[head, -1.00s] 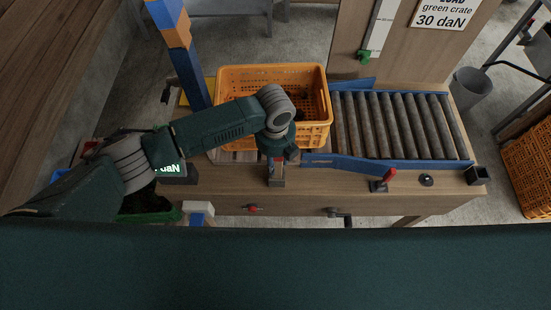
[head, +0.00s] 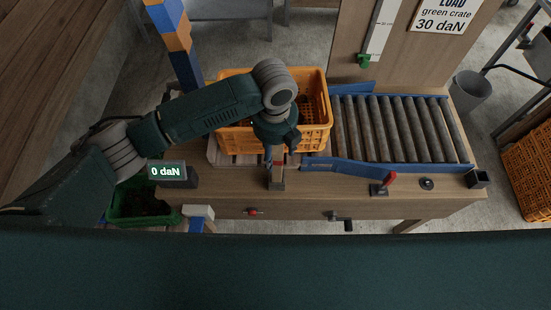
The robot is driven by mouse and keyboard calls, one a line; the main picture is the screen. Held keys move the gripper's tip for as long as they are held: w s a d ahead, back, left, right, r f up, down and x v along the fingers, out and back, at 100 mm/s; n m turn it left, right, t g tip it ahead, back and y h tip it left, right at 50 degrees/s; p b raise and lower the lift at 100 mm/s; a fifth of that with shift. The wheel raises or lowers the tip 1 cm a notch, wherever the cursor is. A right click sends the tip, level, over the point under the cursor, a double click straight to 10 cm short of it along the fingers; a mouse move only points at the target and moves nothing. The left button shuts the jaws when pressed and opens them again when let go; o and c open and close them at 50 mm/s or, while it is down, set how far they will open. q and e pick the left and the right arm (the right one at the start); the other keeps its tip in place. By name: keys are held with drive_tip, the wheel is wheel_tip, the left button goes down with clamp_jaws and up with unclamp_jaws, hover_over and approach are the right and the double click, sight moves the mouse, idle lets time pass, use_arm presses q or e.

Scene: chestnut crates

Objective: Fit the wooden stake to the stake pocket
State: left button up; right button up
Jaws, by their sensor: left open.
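A black square socket (head: 479,178), seemingly the stake pocket, sits at the bench's front right corner and looks empty. My right gripper is not in view.
An orange crate (head: 318,130) stands behind my left wrist, left of the roller conveyor (head: 400,128). A red-handled clamp (head: 383,185) and a black knob (head: 427,183) lie between gripper and socket. A green crate (head: 125,218) and a "0 daN" display (head: 172,172) are at left.

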use_arm(q)
drive_tip(key=shift+r, duration=1.9)
drive_tip(key=shift+s, duration=0.1)
